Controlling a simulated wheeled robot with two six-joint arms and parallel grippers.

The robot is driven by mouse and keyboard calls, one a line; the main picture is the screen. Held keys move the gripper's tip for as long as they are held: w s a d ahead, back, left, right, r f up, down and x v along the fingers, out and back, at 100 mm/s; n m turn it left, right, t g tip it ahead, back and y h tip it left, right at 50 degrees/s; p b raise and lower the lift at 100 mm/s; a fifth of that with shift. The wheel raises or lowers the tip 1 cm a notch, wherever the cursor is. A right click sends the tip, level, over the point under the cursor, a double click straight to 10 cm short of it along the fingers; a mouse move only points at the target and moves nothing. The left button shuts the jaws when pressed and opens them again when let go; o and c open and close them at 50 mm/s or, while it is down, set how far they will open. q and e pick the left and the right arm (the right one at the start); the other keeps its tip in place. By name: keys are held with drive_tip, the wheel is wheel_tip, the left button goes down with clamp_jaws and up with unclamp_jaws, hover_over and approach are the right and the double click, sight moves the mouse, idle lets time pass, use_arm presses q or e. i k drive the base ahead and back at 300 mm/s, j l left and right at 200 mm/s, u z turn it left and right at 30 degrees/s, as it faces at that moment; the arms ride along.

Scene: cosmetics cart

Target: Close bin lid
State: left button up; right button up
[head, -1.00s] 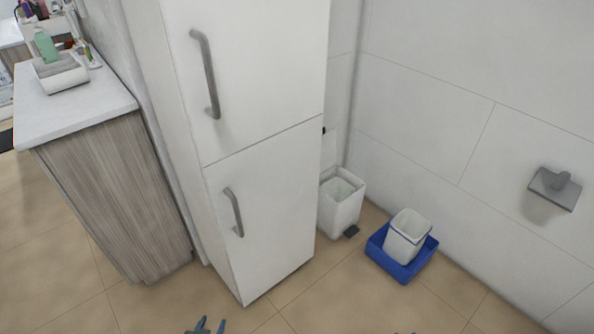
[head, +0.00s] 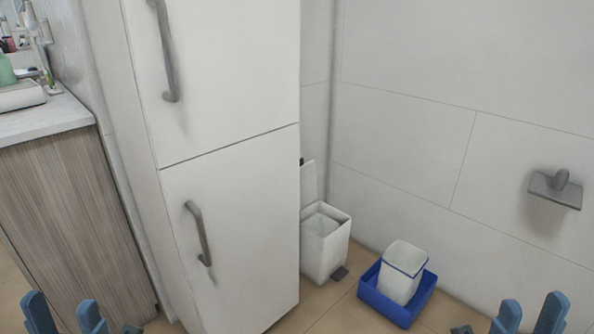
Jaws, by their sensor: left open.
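A white pedal bin (head: 327,250) stands on the floor between the tall cabinet and the back wall. Its lid (head: 308,184) is raised upright at the back, partly hidden by the cabinet, and the bin's mouth is open. My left gripper (head: 65,314) is at the bottom left edge, open and empty, far from the bin. My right gripper (head: 531,315) is at the bottom right edge, its two blue fingers apart with nothing between them, also away from the bin.
A tall white cabinet (head: 230,230) with two handles stands left of the bin. A white container (head: 403,270) sits in a blue tray (head: 388,308) to its right. A paper holder (head: 555,189) juts from the wall. A wooden counter (head: 70,200) is at left.

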sight(308, 187)
drive_tip(key=i+l, duration=0.2)
drive_tip(key=i+l+u, duration=0.1)
drive_tip(key=l, duration=0.35)
drive_tip(key=i+l, duration=0.25)
drive_tip(key=i+l+u, duration=0.1)
drive_tip(key=l, duration=0.3)
drive_tip(key=i+l, duration=0.25)
drive_tip(key=i+l+u, duration=0.1)
drive_tip(key=l, duration=0.35)
drive_tip(key=i+l, duration=0.2)
drive_tip(key=l, duration=0.15)
drive_tip(key=i, duration=0.3)
drive_tip(key=u, duration=0.05)
